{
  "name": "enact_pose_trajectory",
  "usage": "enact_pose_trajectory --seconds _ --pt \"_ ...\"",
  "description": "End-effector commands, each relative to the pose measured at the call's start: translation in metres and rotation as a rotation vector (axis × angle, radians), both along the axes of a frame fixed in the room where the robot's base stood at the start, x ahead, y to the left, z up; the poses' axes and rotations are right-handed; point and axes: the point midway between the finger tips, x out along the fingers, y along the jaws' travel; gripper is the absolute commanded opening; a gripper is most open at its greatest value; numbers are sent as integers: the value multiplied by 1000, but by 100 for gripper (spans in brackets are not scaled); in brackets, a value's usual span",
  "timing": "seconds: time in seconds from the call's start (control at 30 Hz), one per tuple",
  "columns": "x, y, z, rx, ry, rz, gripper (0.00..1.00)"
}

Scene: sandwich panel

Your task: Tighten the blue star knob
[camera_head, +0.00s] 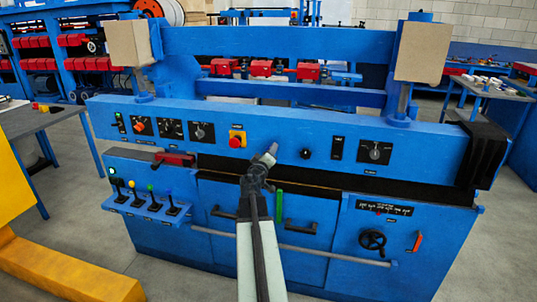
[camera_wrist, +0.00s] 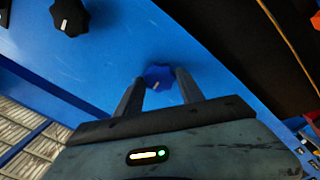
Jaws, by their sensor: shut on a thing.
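The blue star knob (camera_wrist: 157,73) sits on the blue panel face in the wrist view, with a small white mark on it. My gripper (camera_wrist: 160,80) has one finger on each side of the knob and is shut on it. In the head view my gripper (camera_head: 271,152) reaches the front panel of the blue machine (camera_head: 225,118), right of the red emergency button. The blue knob cannot be made out there, as my gripper covers that spot.
A black star knob (camera_wrist: 69,16) is close by on the same panel; it also shows in the head view (camera_head: 306,154). A red emergency button on a yellow plate (camera_head: 237,139) lies left of my gripper. A rotary switch (camera_head: 375,152) lies farther right.

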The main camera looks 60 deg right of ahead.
Motion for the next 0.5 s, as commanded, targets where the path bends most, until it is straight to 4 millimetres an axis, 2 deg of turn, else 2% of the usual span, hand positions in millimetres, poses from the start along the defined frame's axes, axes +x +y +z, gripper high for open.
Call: enact_pose_trajectory --seconds 0.5 --pt "-1 -1 1 40 -132 -3 5"
